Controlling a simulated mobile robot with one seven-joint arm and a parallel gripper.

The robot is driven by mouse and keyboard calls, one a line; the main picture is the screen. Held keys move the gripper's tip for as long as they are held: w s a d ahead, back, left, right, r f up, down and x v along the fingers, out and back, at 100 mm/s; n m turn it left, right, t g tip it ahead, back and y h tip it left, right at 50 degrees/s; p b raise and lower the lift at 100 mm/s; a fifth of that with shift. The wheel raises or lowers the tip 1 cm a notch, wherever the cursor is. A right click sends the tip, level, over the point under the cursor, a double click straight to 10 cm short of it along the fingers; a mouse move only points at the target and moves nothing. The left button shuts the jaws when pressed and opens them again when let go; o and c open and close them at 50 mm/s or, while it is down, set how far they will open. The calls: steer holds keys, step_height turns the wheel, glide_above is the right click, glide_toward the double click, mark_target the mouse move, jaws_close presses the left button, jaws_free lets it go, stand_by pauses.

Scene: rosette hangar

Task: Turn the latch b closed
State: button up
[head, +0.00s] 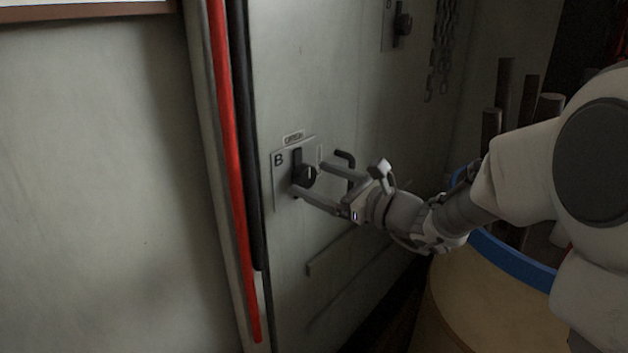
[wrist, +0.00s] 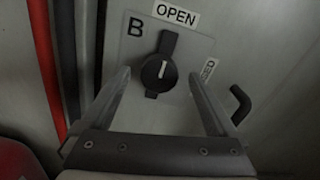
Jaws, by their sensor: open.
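Latch B (head: 308,174) is a black rotary knob on a light plate marked "B", on a grey metal door. In the wrist view the latch (wrist: 159,71) has its long bar nearly upright, its upper end close below a label reading "OPEN" (wrist: 176,15). A second label (wrist: 208,70) at the plate's right side is turned sideways and partly hidden by a finger. My gripper (head: 308,180) is open at the latch, and in the wrist view my gripper (wrist: 158,82) has one finger on each side of the knob. I cannot tell whether either finger touches it.
A black hooked handle (wrist: 241,104) sticks out just right of my right finger. A red vertical strip (head: 236,180) and a black one run left of the plate. Another latch (head: 401,25) and chains (head: 441,45) are higher up. A blue-rimmed barrel (head: 480,300) stands below my arm.

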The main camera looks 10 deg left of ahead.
steer(key=shift+w+a, duration=0.3)
steer(key=shift+a, duration=0.2)
steer(key=c, duration=1.4)
